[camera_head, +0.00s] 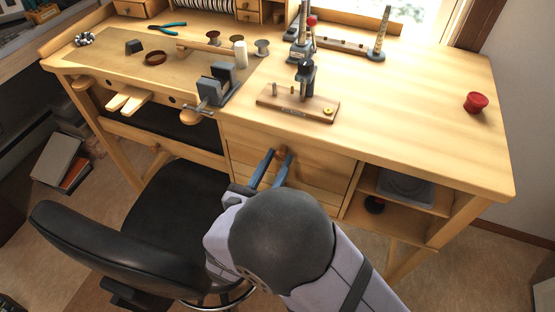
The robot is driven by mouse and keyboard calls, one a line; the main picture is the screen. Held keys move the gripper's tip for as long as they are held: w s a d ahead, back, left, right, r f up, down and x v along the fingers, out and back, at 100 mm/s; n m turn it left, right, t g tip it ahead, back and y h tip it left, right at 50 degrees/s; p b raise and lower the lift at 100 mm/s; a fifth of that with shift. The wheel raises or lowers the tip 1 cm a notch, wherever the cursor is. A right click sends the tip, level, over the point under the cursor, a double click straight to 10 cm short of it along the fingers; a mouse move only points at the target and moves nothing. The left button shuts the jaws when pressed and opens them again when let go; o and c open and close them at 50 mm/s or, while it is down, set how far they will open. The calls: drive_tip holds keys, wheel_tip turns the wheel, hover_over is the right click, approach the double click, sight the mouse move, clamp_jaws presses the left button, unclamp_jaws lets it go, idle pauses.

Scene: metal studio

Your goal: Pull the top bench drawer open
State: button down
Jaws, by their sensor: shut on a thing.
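The top bench drawer (325,167) is a pale wooden front just under the bench top, at the right of the knee space. It looks flush with the bench front, or nearly so. Its round wooden knob (282,152) shows between the fingertips of my gripper (276,156). My gripper has two blue fingers and reaches up to the drawer from below. The fingers are shut on the knob, one on each side. My arm hides part of the lower drawer fronts.
A black swivel chair (165,215) stands left of my arm, close to it. An open shelf (402,195) is right of the drawers.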

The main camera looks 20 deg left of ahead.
drive_tip(key=s+p, duration=0.1)
drive_tip(key=s, duration=1.1)
drive_tip(key=c, duration=1.4)
unclamp_jaws()
drive_tip(key=shift+c, duration=0.2)
drive_tip(key=shift+r, duration=0.1)
wheel_tip(320, 180, up, 10)
drive_tip(key=p, duration=0.1)
